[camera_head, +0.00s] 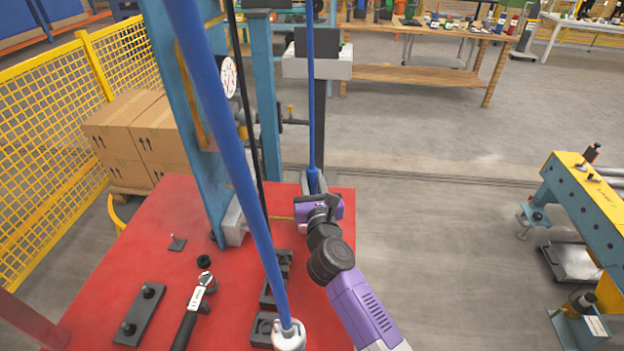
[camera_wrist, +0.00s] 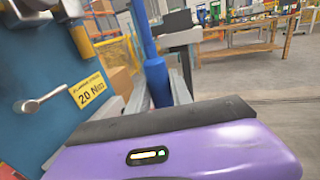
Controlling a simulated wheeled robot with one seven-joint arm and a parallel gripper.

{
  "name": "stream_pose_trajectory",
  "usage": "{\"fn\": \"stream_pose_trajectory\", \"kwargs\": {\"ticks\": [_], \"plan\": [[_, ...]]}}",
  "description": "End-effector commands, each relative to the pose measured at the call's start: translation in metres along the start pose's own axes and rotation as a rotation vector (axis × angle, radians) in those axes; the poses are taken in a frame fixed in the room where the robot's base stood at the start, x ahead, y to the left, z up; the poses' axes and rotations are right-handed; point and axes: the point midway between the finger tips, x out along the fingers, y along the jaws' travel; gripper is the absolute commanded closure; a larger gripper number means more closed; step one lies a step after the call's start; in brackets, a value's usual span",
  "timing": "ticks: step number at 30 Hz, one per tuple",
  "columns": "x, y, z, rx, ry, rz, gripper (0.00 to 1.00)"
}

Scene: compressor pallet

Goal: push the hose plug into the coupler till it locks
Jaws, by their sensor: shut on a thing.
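A thin blue hose (camera_head: 311,90) hangs down and ends in a thicker blue sleeve (camera_head: 313,181) at my gripper (camera_head: 318,203). My gripper is purple and dark, above the far right part of the red table, and shut on the hose plug. In the wrist view the blue sleeve (camera_wrist: 157,82) stands nearly upright behind the purple gripper body (camera_wrist: 170,155). The plug's tip and the fingertips are hidden behind the gripper. I cannot make out the coupler, nor whether the plug touches it.
A blue frame post (camera_head: 196,130) with a gauge (camera_head: 228,76) stands left of my gripper. A thick blue bar (camera_head: 235,170) slants across the view. The red table (camera_head: 120,260) holds a torque wrench (camera_head: 193,312) and a black block (camera_head: 140,314).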

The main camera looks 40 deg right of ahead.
Motion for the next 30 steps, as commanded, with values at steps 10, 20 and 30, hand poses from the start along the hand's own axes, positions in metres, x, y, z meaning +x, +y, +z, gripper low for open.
{"fn": "stream_pose_trajectory", "kwargs": {"ticks": [10, 20, 30], "plan": [[0.0, 0.0, -0.007, 0.001, 0.0, 0.0, 1.0], [0.0, 0.0, -0.013, 0.001, 0.0, 0.0, 1.0], [0.0, 0.0, -0.019, 0.0, -0.001, 0.0, 1.0]]}}
